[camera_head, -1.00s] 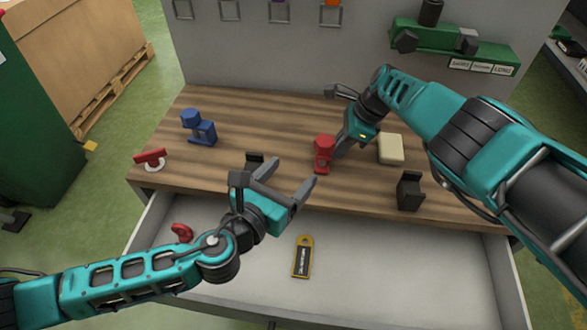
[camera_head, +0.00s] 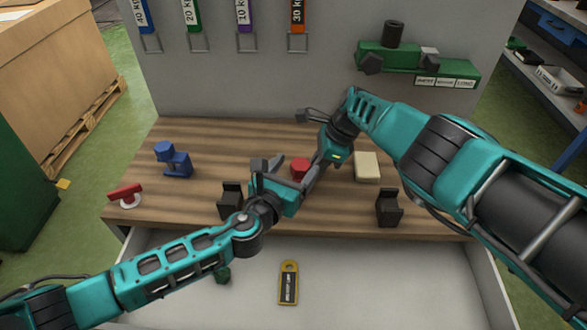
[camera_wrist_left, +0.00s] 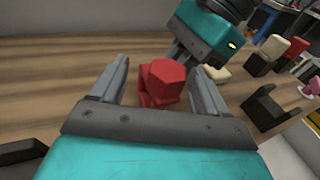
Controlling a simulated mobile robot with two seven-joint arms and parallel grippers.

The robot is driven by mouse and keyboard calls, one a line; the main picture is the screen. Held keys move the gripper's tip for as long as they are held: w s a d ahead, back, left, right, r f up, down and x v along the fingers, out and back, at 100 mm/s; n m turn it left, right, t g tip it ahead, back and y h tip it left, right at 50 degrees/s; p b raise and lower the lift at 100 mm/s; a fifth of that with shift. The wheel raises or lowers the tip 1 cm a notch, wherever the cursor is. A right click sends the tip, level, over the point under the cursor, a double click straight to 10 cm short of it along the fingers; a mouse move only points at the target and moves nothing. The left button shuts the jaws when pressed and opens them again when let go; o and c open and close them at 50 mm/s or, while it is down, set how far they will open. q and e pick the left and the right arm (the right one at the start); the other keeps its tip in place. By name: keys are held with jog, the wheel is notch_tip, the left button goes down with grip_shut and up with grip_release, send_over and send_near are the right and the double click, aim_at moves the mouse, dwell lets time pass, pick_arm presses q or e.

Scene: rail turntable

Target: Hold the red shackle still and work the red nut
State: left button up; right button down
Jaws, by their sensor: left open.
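The red shackle with the red nut (camera_head: 299,168) stands on the wooden bench, partly hidden by my left gripper in the head view. In the left wrist view the red piece (camera_wrist_left: 163,82) shows a faceted red top and sits between the left fingers. My left gripper (camera_head: 292,172) is open, with a finger on either side of the red piece and gaps visible. My right gripper (camera_wrist_left: 184,50) reaches down beside the red piece from the far right. Its fingertips are largely hidden, so I cannot tell whether it grips the shackle.
A blue shackle (camera_head: 176,163) and a red-handled piece (camera_head: 125,194) are at left. Black stands (camera_head: 231,201) (camera_head: 388,209) flank the bench front; a cream block (camera_head: 367,167) is at right. The open drawer (camera_head: 370,285) holds a yellow tag (camera_head: 288,284) and green piece (camera_head: 222,274).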

pick_arm(q)
jog(key=shift+w+a, duration=0.1)
jog(key=shift+a, duration=0.05)
jog(key=c, duration=1)
jog(key=o, duration=0.4)
jog(key=c, duration=0.7)
jog(key=shift+o, duration=0.2)
jog(key=n+y, duration=0.1)
jog(key=y, duration=0.1)
jog(key=n+t+y, duration=0.1)
jog(key=shift+d+n+y, duration=0.35)
jog(key=shift+n+y, duration=0.05)
jog(key=n+y, duration=0.3)
jog(key=y, duration=0.1)
jog(key=shift+d, duration=0.15)
jog(key=shift+y, duration=0.4)
